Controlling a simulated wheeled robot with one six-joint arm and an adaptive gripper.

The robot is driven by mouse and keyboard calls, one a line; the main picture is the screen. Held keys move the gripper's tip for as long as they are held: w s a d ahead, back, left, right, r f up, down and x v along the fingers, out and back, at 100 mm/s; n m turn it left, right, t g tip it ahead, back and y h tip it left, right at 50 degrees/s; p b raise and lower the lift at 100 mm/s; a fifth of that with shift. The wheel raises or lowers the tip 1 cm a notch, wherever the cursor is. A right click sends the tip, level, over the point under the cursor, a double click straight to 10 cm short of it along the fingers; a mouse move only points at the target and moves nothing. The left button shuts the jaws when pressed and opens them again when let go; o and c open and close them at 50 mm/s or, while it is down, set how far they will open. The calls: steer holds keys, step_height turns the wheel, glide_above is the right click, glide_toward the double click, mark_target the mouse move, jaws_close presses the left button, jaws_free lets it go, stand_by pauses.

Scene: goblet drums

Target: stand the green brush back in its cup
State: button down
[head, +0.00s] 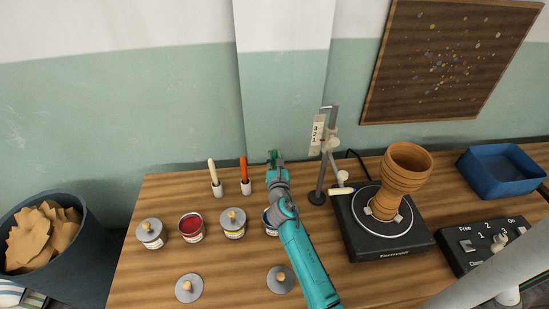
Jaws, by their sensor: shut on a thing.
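The green brush (274,153) shows as a small green piece at the tip of my gripper (277,160), near the back edge of the table. My gripper is shut on it. My gripper and arm hide most of the brush and whatever is right below it, so its cup is not visible. To the left, a cream brush (212,172) and an orange brush (243,169) each stand upright in a small white cup.
Several paint tins, including an open red one (191,226), stand at left front; lids (189,288) lie nearer. A stand (322,165) is close right of my gripper. A goblet drum (402,180) sits on a black turntable (375,246). A blue tray (500,170) is far right.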

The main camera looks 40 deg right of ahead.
steer(key=c, duration=1)
jaws_free()
steer(key=v, duration=1.2)
